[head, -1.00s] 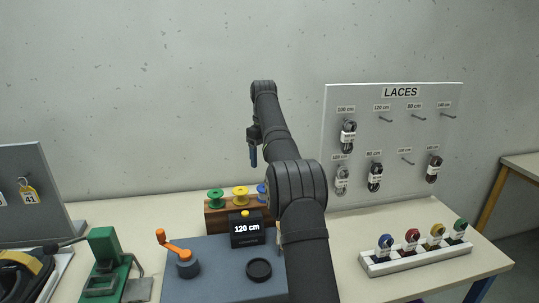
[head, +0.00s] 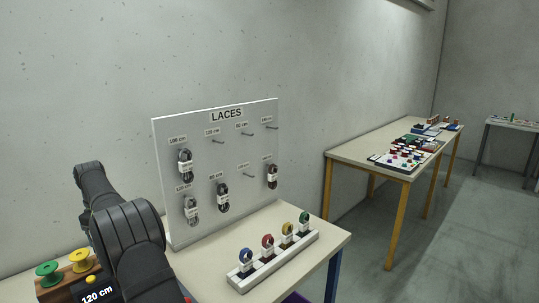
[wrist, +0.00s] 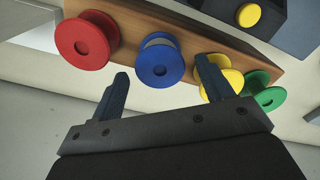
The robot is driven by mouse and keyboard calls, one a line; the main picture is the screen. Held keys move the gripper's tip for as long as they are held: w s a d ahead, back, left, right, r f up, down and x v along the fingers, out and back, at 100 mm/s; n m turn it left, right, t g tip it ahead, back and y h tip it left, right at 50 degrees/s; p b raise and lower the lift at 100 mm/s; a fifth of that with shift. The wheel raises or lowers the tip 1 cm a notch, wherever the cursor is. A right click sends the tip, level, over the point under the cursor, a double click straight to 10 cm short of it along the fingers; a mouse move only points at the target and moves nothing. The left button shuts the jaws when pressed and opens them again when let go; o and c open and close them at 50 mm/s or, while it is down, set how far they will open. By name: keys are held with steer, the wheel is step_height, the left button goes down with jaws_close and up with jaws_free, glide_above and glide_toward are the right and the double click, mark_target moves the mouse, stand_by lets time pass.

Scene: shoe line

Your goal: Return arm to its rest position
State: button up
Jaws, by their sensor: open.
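My gripper (wrist: 162,72) shows in the wrist view with its two dark fingers spread apart and nothing between them. Its fingers are in front of a wooden spool rack (wrist: 206,45), close to the blue spool (wrist: 160,64) and yellow spool (wrist: 221,78); I cannot tell if they touch. My arm is bent at the lower left of the head view, and the gripper is mostly hidden behind it there.
The rack also holds a red spool (wrist: 87,41) and a green spool (wrist: 268,92). A "120 cm" display (head: 95,292) stands beside it. The LACES board (head: 240,155) and a white holder (head: 273,263) with several coloured rolls stand right of my arm. Another table (head: 375,150) stands farther right.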

steer(key=shift+r, duration=0.75)
steer(key=shift+f, duration=0.1)
step_height(320, 180, down, 3)
steer(key=shift+r, duration=0.1)
step_height(320, 180, up, 12)
step_height(320, 180, down, 13)
steer(key=shift+r, duration=0.15)
steer(key=r, duration=0.3)
steer(key=d+r, duration=0.1)
steer(key=r, duration=0.1)
steer(key=shift+w+r, duration=0.15)
steer(key=shift+r, duration=0.05)
steer(key=w+d+r, duration=0.1)
steer(key=d+r, duration=0.5)
steer(key=d, duration=0.5)
steer(key=s+d+f, duration=0.3)
steer(key=s+d, duration=0.3)
steer(key=s, duration=0.4)
steer(key=s+d+f+n, duration=0.1)
steer(key=s+d+f, duration=0.2)
steer(key=s+d, duration=0.3)
steer(key=s, duration=0.4)
steer(key=shift+f+n, duration=0.3)
steer(key=shift+f, duration=0.1)
